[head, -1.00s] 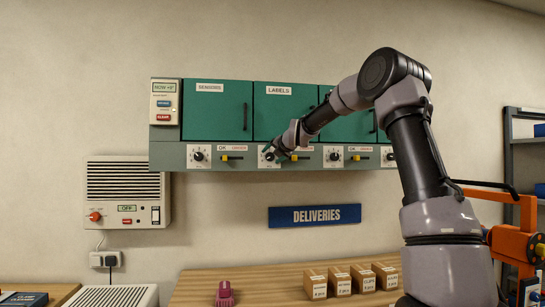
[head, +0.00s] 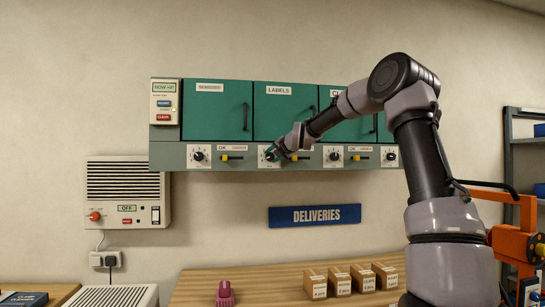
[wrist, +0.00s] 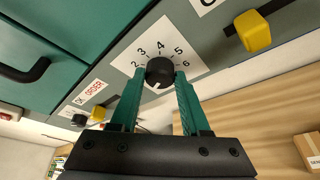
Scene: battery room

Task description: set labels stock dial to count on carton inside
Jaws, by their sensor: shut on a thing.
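The labels stock dial has a black knob (wrist: 160,72) on a white plate with numbers; 2 to 6 are readable in the wrist view. A white mark shows on the knob's lower edge, on the side away from the 3 and 4. My gripper (wrist: 159,84) is shut on the knob, one green finger on each side. In the head view my gripper (head: 273,155) hides part of the dial plate (head: 263,149), below the closed green labels door (head: 285,112). The carton inside is not visible.
Similar dials (head: 198,155) and yellow sliders (head: 232,157) line the strip on both sides. Below, a wooden table (head: 260,290) holds several small cartons (head: 340,281) and a pink object (head: 225,293). A blue deliveries sign (head: 315,215) is on the wall.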

